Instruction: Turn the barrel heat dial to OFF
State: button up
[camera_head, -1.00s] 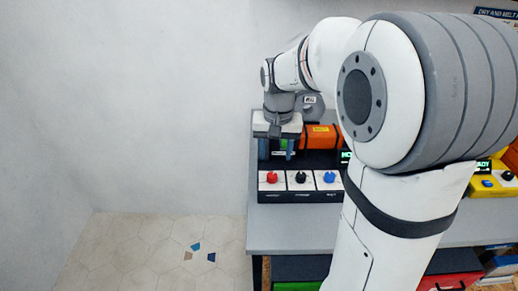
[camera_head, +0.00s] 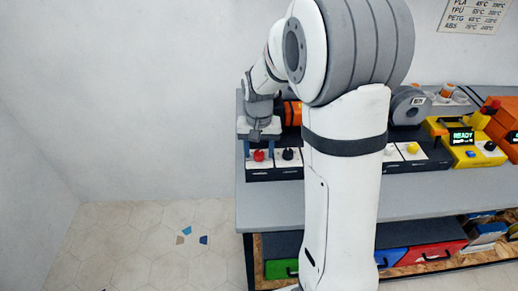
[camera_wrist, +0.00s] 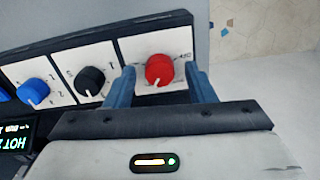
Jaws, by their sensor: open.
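A red dial (camera_wrist: 159,70) on a white plate is in the wrist view, with a white pointer mark on the side facing my gripper. Small print beside it is too small to read surely, so I cannot confirm its name. My gripper (camera_wrist: 161,84) is open, its blue fingers on either side of the red dial, with gaps visible. In the head view the red dial (camera_head: 259,155) sits just below my gripper (camera_head: 260,146). A black dial (camera_wrist: 89,81) and a blue dial (camera_wrist: 35,92) are in the same row.
A dark screen (camera_wrist: 14,138) with green "HOT" text is at the wrist view's left edge. A yellow unit (camera_head: 465,150) reading "READY" stands right on the grey bench (camera_head: 400,205). My arm hides the middle of the bench. Open floor lies left.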

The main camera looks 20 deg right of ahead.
jog(key=c, duration=1)
